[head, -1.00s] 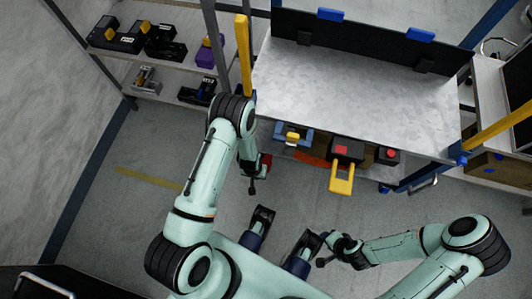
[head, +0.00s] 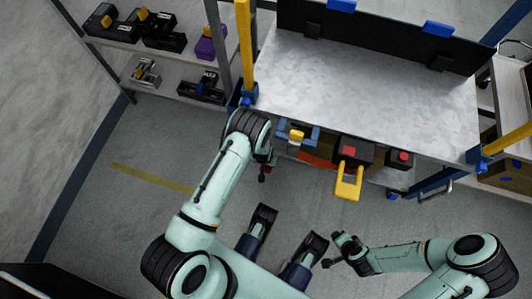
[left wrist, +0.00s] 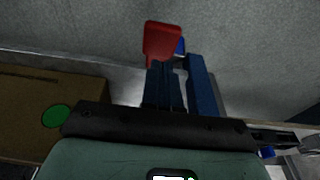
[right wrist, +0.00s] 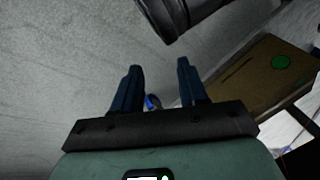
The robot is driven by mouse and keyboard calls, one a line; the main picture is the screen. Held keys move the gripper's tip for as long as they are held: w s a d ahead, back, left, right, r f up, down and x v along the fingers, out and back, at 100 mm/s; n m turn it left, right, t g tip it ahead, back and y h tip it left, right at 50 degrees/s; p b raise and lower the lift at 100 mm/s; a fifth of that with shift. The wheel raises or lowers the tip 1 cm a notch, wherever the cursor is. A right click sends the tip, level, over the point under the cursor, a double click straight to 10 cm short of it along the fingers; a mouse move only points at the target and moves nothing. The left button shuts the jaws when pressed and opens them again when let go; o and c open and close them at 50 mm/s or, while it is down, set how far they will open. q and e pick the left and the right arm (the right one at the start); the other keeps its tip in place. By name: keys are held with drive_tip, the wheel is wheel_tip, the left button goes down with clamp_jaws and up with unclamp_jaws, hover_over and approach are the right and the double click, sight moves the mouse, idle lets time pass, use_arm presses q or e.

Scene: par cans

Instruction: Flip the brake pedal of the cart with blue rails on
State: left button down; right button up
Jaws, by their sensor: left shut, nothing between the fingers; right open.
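The cart (head: 375,95) has a grey metal top, yellow posts and a blue rail (head: 432,182) along its right side. A red pedal (left wrist: 162,40) stands beside the fingertips in the left wrist view; a small part of it (head: 266,169) shows near the cart's front left corner in the head view. My left gripper (left wrist: 178,64) is shut and empty, very close to the pedal; I cannot tell if they touch. Its fingers are mostly hidden by my arm in the head view. My right gripper (right wrist: 159,66) is open and empty, low in front of the cart (head: 338,252).
A shelf (head: 185,72) with several devices stands at the left. Below the cart's top are a device with a yellow handle (head: 348,186) and a box with a red button (head: 402,157). A cardboard box (left wrist: 45,110) shows at left wrist. The floor ahead is clear.

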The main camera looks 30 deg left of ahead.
sight(265, 171)
use_arm(q)
drive_tip(key=f, duration=0.1)
drive_tip(key=f+b, duration=0.1)
drive_tip(key=f, duration=0.1)
drive_tip(key=w+f, duration=0.1)
drive_tip(key=f, duration=0.1)
drive_tip(key=shift+a+f+b, duration=0.15)
drive_tip(key=shift+f+b, duration=0.1)
drive_tip(key=shift+b, duration=0.1)
drive_tip(key=shift+f, duration=0.25)
use_arm(e)
drive_tip(key=shift+g, duration=0.5)
drive_tip(key=f, duration=0.1)
drive_tip(key=s+f, duration=0.1)
drive_tip(key=s+d+f, duration=0.1)
drive_tip(key=shift+s+f, duration=0.25)
drive_tip(key=shift+f, duration=0.15)
drive_tip(key=shift+r, duration=0.1)
